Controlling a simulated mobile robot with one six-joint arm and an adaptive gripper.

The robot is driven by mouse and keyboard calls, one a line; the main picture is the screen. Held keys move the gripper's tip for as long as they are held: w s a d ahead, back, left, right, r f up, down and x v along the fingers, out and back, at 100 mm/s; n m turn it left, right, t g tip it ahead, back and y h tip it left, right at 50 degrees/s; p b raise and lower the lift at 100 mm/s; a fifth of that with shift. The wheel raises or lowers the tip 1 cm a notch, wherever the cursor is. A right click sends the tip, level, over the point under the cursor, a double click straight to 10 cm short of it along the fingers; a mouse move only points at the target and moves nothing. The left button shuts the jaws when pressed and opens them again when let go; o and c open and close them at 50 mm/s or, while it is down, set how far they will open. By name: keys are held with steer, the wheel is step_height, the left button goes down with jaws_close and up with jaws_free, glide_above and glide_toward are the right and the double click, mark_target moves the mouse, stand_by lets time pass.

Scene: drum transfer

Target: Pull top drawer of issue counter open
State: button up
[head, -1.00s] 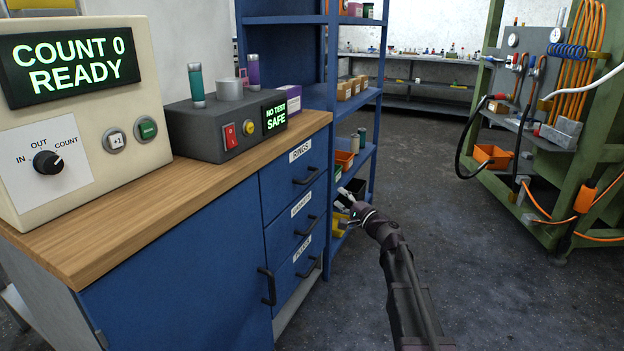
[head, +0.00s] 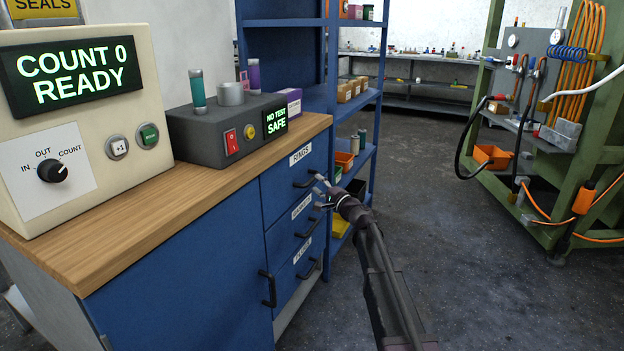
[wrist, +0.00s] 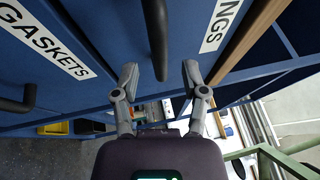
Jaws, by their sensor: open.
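The issue counter (head: 170,292) is blue with a wooden top. Its top drawer (head: 283,190), labelled RINGS, is shut, with its front flush with the drawers below. The drawer's black bar handle (head: 307,180) also shows in the wrist view (wrist: 156,35). My gripper (head: 319,184) is right at this handle. In the wrist view, my gripper (wrist: 160,76) has its two grey fingers apart, with the end of the bar between them. A gap shows on each side of the bar.
Two drawers, GASKETS (head: 290,223) and one below, have similar handles. A cupboard handle (head: 268,288) sticks out at the left. A blue shelf rack (head: 333,90) stands close behind the counter. The grey floor (head: 470,250) to the right is open.

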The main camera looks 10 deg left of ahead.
mark_target(312, 178)
steer(key=shift+x, duration=1.7)
jaws_close()
